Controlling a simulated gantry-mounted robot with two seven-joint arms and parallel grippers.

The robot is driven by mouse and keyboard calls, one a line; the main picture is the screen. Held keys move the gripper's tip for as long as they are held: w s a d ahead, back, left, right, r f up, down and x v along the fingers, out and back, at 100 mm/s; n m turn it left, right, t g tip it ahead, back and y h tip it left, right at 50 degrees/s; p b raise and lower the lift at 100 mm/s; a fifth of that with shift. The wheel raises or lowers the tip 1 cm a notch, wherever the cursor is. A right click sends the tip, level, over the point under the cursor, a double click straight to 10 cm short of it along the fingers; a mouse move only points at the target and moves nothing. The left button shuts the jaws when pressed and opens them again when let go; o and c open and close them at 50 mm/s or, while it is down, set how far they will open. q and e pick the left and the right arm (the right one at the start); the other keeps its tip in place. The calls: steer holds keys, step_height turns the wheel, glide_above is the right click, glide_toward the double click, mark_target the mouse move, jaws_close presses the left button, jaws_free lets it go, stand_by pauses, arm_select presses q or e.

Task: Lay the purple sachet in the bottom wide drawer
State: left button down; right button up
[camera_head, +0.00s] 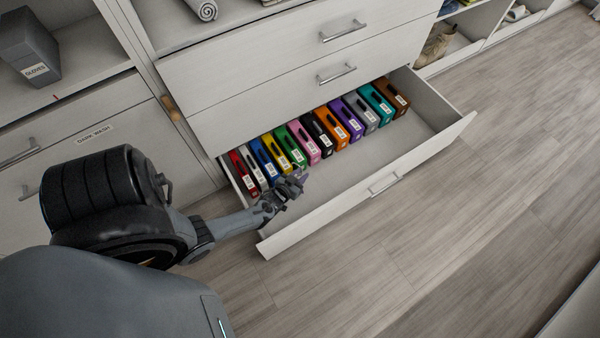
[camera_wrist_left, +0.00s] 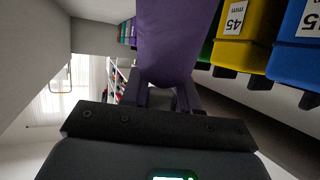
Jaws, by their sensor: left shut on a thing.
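The bottom wide drawer (camera_head: 330,213) is pulled open and holds a row of coloured cases along its back. My left gripper (camera_head: 284,193) is over the drawer's left end, in front of the leftmost cases. In the left wrist view my left gripper (camera_wrist_left: 166,97) is shut on the purple sachet (camera_wrist_left: 178,38), which stands out beyond the fingers. In the head view the sachet is hard to make out at the fingertips. I cannot tell whether it touches the drawer floor. My right gripper is in neither view.
The coloured cases (camera_head: 325,131) stand close together. Bare drawer floor lies in front of them and at the right end. Shut drawers (camera_head: 285,75) are above, and a dark grey box (camera_head: 28,45) stands on the left shelf. The wooden floor (camera_head: 450,230) in front is clear.

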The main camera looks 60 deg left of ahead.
arm_select(q)
steer(key=c, duration=0.8)
jaws_free()
steer(key=shift+c, duration=0.2)
steer(key=r+p+v, duration=0.1)
steer(key=p+v, duration=0.4)
steer(key=v, duration=0.2)
steer(key=shift+s, duration=0.2)
steer(key=shift+d+r, duration=0.1)
steer(key=shift+r, duration=0.05)
